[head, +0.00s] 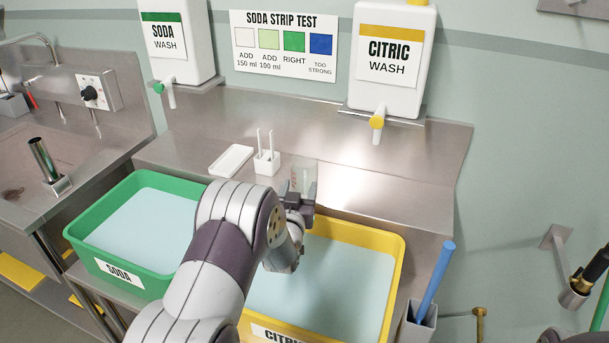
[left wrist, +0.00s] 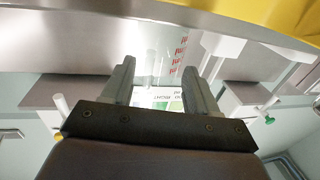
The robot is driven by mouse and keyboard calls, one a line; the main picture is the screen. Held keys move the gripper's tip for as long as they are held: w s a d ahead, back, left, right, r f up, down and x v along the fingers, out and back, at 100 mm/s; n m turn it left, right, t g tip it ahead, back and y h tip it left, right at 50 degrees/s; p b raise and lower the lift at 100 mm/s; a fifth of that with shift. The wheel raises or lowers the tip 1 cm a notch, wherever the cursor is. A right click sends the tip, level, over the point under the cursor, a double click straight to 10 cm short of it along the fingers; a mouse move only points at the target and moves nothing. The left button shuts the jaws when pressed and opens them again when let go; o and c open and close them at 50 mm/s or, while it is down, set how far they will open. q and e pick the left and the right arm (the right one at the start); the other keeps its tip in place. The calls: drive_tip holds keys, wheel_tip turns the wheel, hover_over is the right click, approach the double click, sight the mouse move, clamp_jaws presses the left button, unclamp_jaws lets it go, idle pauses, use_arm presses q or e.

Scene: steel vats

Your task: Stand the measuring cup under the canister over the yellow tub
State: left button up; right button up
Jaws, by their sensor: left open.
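The clear measuring cup (head: 303,174) with red markings stands on the steel ledge behind the tubs; its markings also show in the left wrist view (left wrist: 180,55). My left gripper (head: 301,198) is open, close in front of the cup. In the left wrist view the cup shows between and beyond the fingers (left wrist: 158,80); I cannot tell if they touch it. The citric wash canister (head: 390,60) with its yellow tap (head: 377,122) hangs on the wall to the right, above the yellow tub (head: 398,262). My arm hides part of this tub. My right gripper is not visible.
A white holder (head: 266,165) with upright sticks and a white dish (head: 231,160) stand left of the cup. The soda canister (head: 180,40) hangs above the green tub (head: 85,238). The ledge under the citric tap is clear. A blue-handled tool (head: 436,280) stands right of the yellow tub.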

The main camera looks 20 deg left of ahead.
use_arm(q)
drive_tip(key=shift+x, duration=0.95)
drive_tip(key=shift+s+f, duration=0.1)
drive_tip(key=c, duration=0.5)
clamp_jaws()
